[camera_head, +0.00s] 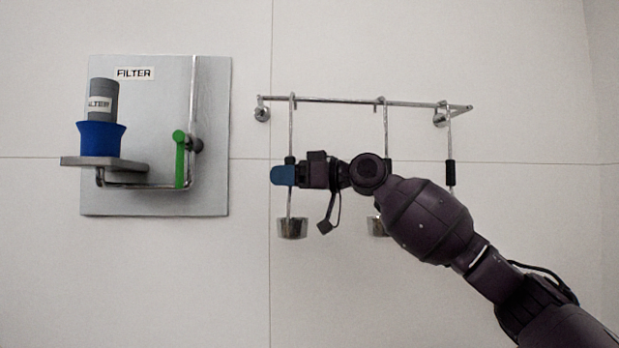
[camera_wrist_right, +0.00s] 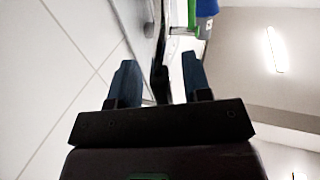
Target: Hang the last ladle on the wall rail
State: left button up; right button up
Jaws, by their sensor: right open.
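Three ladles hang by their hooks from the metal wall rail (camera_head: 350,101). The left ladle (camera_head: 291,228) hangs about straight down, its bowl clear below my gripper. My right gripper (camera_head: 284,175) is open at this ladle's dark handle. In the right wrist view the dark handle (camera_wrist_right: 160,84) shows between the two spread blue fingers (camera_wrist_right: 160,78), with a gap on each side. The middle ladle (camera_head: 386,130) is partly hidden by my right arm. The right ladle (camera_head: 450,172) shows its rod and dark grip; its bowl is hidden behind my arm. My left gripper is not in view.
A grey panel labelled FILTER (camera_head: 150,75) is on the wall to the left. It carries a grey cylinder (camera_head: 103,92) in a blue cup (camera_head: 100,140) on a shelf, and a green lever (camera_head: 180,160). Bare wall lies between panel and rail.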

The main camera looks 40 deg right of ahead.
jog(key=b+v, duration=0.2)
jog(key=v, duration=0.8)
jog(key=shift+s, duration=0.1)
